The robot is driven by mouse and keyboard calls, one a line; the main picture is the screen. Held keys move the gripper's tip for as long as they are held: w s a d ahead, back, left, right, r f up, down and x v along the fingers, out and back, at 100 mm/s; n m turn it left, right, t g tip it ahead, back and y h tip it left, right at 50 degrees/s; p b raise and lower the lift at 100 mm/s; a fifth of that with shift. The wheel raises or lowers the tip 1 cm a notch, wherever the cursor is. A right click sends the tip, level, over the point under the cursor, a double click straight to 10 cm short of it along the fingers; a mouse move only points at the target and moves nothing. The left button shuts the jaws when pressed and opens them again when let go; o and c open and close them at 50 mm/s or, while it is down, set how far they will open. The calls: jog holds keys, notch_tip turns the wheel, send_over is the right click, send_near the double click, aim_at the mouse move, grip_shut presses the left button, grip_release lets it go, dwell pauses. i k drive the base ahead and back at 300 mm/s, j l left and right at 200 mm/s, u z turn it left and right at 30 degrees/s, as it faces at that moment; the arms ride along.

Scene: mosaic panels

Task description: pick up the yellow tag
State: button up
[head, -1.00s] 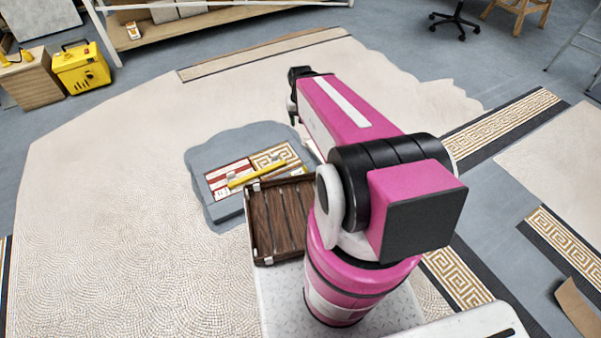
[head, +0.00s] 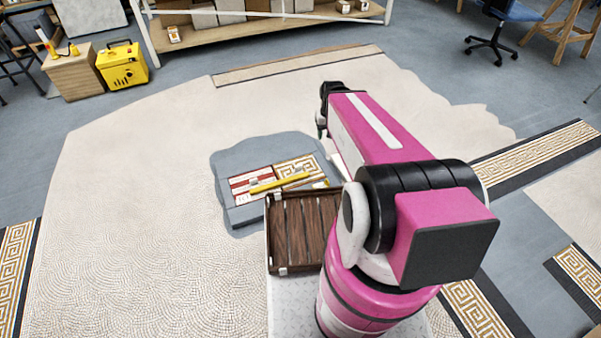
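I cannot make out a yellow tag with certainty. A long yellow bar (head: 280,183) lies across the mosaic panels (head: 252,183) on the grey patch of floor ahead. A small yellowish spot shows at the tray's far right corner, too small to tell what it is. My gripper (head: 321,132) is at the far end of the pink arm, pointing down above the floor, right of and beyond the panels. Its fingers are small and partly hidden by the arm, so I cannot tell whether it is open or holds anything.
A brown slatted wooden tray (head: 303,235) sits on my base, between the arm and the panels. A yellow case (head: 122,66) and a wooden cabinet (head: 76,74) stand at the back left. A shelf (head: 200,41) runs along the back. The pale floor at left is clear.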

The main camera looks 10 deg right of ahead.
aim_at(324, 184)
jog(key=k+l+z, duration=0.15)
jog(key=k+z, duration=0.2)
jog(key=k+l+z, duration=0.25)
jog(key=k+z, duration=0.15)
jog(key=k, duration=0.15)
jog(key=k+l+z, duration=0.35)
jog(key=k+l, duration=0.05)
